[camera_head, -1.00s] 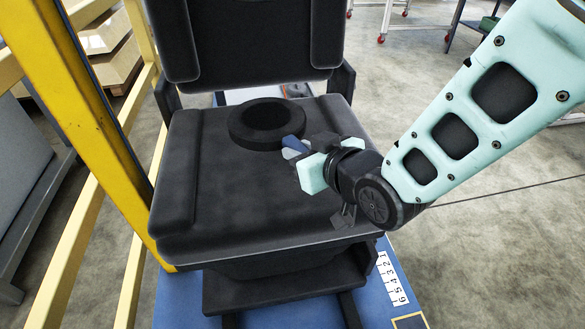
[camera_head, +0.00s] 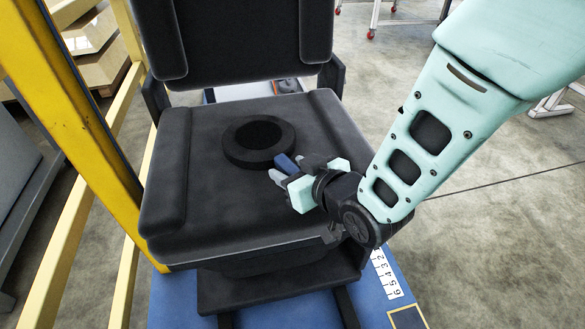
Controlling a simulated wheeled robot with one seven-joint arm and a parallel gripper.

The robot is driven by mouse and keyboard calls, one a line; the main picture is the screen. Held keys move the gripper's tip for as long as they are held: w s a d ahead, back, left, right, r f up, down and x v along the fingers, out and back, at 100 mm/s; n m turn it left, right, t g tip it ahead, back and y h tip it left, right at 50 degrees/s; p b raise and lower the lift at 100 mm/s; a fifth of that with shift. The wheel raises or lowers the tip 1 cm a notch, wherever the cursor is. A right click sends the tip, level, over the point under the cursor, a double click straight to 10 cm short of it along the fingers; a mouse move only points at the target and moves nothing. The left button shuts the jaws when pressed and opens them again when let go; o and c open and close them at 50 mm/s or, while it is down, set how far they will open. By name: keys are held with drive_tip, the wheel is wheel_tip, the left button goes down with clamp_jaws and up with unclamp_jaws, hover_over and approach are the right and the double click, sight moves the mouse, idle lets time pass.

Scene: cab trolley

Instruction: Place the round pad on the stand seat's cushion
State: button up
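The round pad (camera_head: 233,153) is a thick black ring with a dark round middle. My gripper (camera_head: 280,170) is low over the cushion at the pad's front right edge. Its blue and grey fingertips look a little apart, with a gap between them. The blue tip is beside or touching the pad's outer rim. Neither finger shows inside the ring.
The backrest (camera_head: 235,35) rises behind the cushion, with side bolsters. A yellow post (camera_head: 80,110) and rails stand close on the left. A blue base (camera_head: 180,300) with a number scale (camera_head: 386,273) lies below. The floor at right is open.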

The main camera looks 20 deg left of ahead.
drive_tip(key=shift+r, duration=0.2)
drive_tip(key=v, duration=0.9)
drive_tip(key=shift+d, duration=0.1)
drive_tip(key=d+r+p, duration=0.1)
drive_tip(key=p, duration=0.2)
drive_tip(key=shift+s+p, duration=0.3)
drive_tip(key=shift+s, duration=0.1)
drive_tip(key=shift+s+d+p, duration=0.4)
drive_tip(key=shift+d+p, duration=0.15)
drive_tip(key=shift+p, duration=0.65)
